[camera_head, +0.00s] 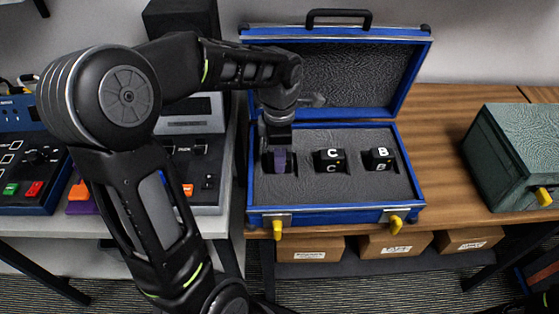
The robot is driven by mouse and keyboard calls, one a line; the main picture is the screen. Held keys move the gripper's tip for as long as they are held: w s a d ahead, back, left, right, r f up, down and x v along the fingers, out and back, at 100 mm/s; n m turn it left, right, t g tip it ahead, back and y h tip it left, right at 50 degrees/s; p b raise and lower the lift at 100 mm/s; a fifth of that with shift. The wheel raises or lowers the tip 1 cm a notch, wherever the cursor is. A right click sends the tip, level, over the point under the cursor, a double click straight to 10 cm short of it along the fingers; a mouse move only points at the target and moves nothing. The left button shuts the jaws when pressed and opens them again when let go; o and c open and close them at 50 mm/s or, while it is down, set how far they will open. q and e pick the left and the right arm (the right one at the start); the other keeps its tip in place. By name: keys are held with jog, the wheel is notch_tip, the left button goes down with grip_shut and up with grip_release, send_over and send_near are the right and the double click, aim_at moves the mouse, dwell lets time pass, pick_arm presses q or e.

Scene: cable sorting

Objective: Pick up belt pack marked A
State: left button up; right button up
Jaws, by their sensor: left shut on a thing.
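An open blue case (335,213) with grey foam stands on the wooden table. A belt pack marked C (329,161) sits in its middle slot and one marked B (379,159) in its right slot. My left gripper (279,160) points down into the left part of the case. It is shut on the dark belt pack (281,166) at the left slot. That pack's marking is hidden by the gripper, and I cannot tell whether it is clear of the foam. My right gripper is not in view.
The raised case lid (330,75) stands close behind my left gripper. A green case (515,150) is at the right. Control panels (195,160) stand at the left. Cardboard boxes (395,244) sit on a shelf below. Bare table lies between the cases.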

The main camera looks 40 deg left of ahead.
pick_arm(q)
grip_shut()
notch_tip(320, 180, up, 10)
jog(key=shift+r, duration=0.1)
dwell(0.6)
dwell(0.4)
